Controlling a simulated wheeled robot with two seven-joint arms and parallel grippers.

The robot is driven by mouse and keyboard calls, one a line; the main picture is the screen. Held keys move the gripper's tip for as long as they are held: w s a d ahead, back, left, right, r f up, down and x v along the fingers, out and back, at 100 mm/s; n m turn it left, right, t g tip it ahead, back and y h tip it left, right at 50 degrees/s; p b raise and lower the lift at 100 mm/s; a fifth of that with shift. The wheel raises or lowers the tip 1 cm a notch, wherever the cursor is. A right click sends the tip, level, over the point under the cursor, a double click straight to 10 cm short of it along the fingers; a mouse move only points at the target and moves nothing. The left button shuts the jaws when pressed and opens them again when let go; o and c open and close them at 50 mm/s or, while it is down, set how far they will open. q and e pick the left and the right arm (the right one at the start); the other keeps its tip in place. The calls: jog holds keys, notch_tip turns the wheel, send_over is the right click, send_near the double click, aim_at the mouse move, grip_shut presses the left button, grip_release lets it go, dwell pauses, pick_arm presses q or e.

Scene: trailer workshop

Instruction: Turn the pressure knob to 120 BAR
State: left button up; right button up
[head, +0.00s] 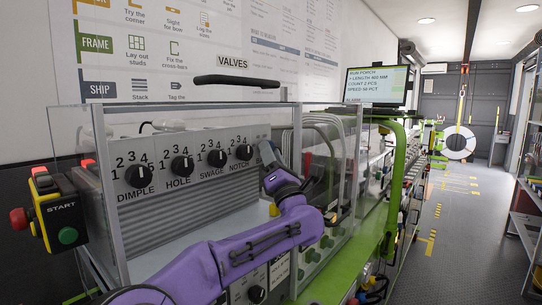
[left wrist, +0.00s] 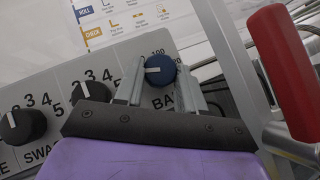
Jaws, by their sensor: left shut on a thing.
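The pressure knob (left wrist: 160,70) is a round blue dial on the grey panel, seen in the left wrist view. Its white pointer mark points to the left in that view. A "100" shows just above it and part of "BAR" below it; other scale marks are hidden or unreadable. My left gripper (left wrist: 161,78) has one metal finger on each side of the knob and is shut on it. In the head view my left gripper (head: 269,156) is at the panel's right end and hides the knob. My right gripper is not in view.
Black knobs labelled DIMPLE (head: 139,175), HOLE (head: 182,166), SWAGE (head: 217,158) and NOTCH (head: 244,152) sit left of my gripper. Clear guard panes and metal posts frame the panel. A red handle (left wrist: 286,72) stands close at right in the wrist view. A START box (head: 57,211) is at far left.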

pick_arm(q)
jog(key=shift+a+m+h, duration=0.1)
jog(key=shift+m+h, duration=0.2)
jog(key=shift+m, duration=0.1)
jog(key=shift+s+a+r+m+g+h+p, duration=0.1)
jog(key=shift+r+m+g+h+p, duration=0.25)
jog(key=shift+m+h, duration=0.95)
jog(key=shift+s+m+g+h+p, duration=0.15)
jog(key=shift+m+h+p, duration=0.35)
jog(key=shift+m+h, duration=0.75)
jog(key=shift+a+r+m+g+h+p, duration=0.1)
jog(key=shift+r+m+g+h+p, duration=0.2)
jog(key=shift+m+h, duration=0.95)
jog(key=shift+f+m+y, duration=0.15)
jog(key=shift+m+y, duration=0.35)
jog(key=o, duration=0.8)
jog(key=shift+o, duration=1.3)
jog(key=shift+w+f, duration=0.1)
jog(key=shift+w, duration=0.05)
